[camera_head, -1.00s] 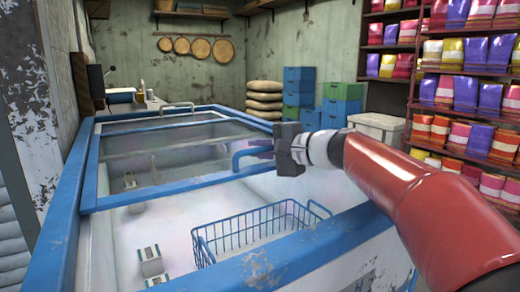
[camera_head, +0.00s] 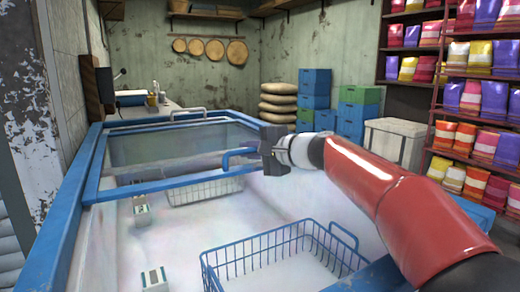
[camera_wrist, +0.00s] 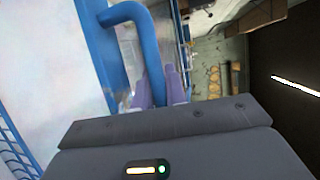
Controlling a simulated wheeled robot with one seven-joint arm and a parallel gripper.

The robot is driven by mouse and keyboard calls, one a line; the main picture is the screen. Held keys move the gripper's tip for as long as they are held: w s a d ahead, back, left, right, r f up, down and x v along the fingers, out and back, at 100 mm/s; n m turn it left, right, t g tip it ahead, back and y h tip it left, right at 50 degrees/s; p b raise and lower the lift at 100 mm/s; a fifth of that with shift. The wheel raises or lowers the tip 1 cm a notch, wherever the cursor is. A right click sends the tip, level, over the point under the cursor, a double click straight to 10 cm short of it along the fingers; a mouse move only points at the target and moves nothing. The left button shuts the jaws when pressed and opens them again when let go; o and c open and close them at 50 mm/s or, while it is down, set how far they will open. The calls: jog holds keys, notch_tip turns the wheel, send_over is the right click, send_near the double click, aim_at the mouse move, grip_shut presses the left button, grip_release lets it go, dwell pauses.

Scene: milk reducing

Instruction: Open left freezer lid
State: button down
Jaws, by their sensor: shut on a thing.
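The freezer (camera_head: 62,235) is a chest with a blue rim. Its sliding glass lid has a blue frame (camera_head: 160,188) and covers the far part, while the near part is uncovered. A blue looped handle (camera_head: 236,153) stands on the right of the lid's front frame. My gripper (camera_head: 265,152) is shut on this handle. In the wrist view the handle (camera_wrist: 128,14) bends down beside the purple-grey fingers (camera_wrist: 163,86); the exact contact is partly hidden.
Inside the freezer are a near blue wire basket (camera_head: 285,262), a farther white basket (camera_head: 205,190) and small white boxes (camera_head: 153,279). Stacked blue and green crates (camera_head: 357,108), a white bin (camera_head: 396,143) and stocked shelves (camera_head: 475,95) stand at the right.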

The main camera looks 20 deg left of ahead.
jog(key=c, duration=1.7)
grip_release()
jog(key=shift+d, duration=0.1)
jog(key=shift+b+v, duration=0.85)
jog(key=shift+v, duration=3.05)
